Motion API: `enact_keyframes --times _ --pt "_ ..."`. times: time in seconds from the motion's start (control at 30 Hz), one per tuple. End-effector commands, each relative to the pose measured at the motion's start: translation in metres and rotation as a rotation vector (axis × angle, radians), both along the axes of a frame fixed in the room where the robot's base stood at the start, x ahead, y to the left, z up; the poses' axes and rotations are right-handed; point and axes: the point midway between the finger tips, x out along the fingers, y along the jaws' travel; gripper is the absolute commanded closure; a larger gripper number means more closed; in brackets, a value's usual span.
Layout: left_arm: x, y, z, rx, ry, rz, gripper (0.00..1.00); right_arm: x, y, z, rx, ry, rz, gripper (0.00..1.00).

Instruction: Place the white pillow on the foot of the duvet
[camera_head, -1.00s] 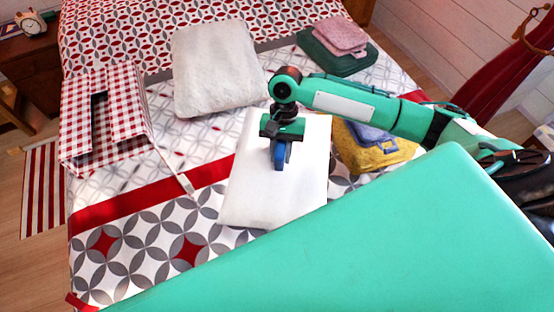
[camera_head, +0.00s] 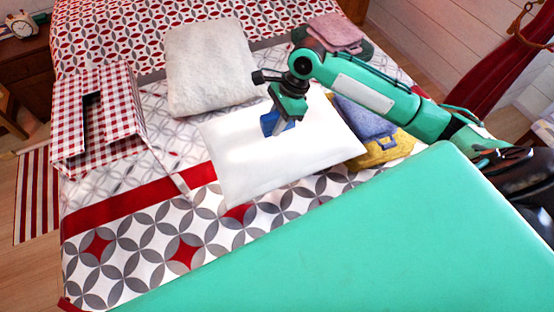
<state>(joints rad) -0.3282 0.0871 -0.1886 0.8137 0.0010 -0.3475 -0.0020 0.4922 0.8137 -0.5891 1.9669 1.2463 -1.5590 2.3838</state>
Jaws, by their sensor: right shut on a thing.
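The smooth white pillow (camera_head: 245,165) is in the middle of the head view, turned at a slant over the patterned duvet (camera_head: 140,255). My right gripper (camera_head: 277,124) points down onto the pillow's middle and is shut on it. The gripper and wrist hide part of the pillow's upper side. I cannot tell whether the pillow's underside is clear of the duvet. The duvet's foot part shows grey circles, red stars and a red band. My left gripper is not in view.
A fluffy pale cushion (camera_head: 210,68) lies behind the pillow. A red checked box-like item (camera_head: 98,125) is at left. Folded yellow cloth (camera_head: 385,150), blue cloth (camera_head: 365,118) and pink cloth (camera_head: 335,32) lie at right. My green body covers the lower right.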

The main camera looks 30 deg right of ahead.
Motion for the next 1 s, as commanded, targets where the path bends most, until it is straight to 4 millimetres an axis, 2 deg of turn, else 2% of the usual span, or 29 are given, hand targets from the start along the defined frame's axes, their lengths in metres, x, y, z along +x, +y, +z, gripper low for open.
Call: enact_keyframes --times 0.03,0.1,0.4,0.5,0.73,0.9,1.0 --pt "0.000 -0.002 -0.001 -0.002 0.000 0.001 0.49 -0.001 0.000 -0.016 0.000 0.006 0.000 1.00" --pt "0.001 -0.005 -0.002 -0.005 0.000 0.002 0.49 -0.002 0.000 -0.035 -0.001 0.006 0.000 1.00" --pt "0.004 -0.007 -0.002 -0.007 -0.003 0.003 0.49 -0.001 0.000 -0.110 0.000 0.004 0.001 1.00" --pt "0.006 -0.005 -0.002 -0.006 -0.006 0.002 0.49 0.000 0.000 -0.125 0.000 0.001 0.002 1.00" --pt "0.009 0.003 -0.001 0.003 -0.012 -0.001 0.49 0.000 0.000 -0.141 0.000 0.001 0.003 1.00" --pt "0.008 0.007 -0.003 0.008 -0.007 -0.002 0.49 -0.001 0.000 -0.167 0.000 0.002 0.002 1.00" --pt "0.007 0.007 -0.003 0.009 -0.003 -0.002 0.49 -0.001 0.000 -0.176 0.000 0.001 0.003 1.00"
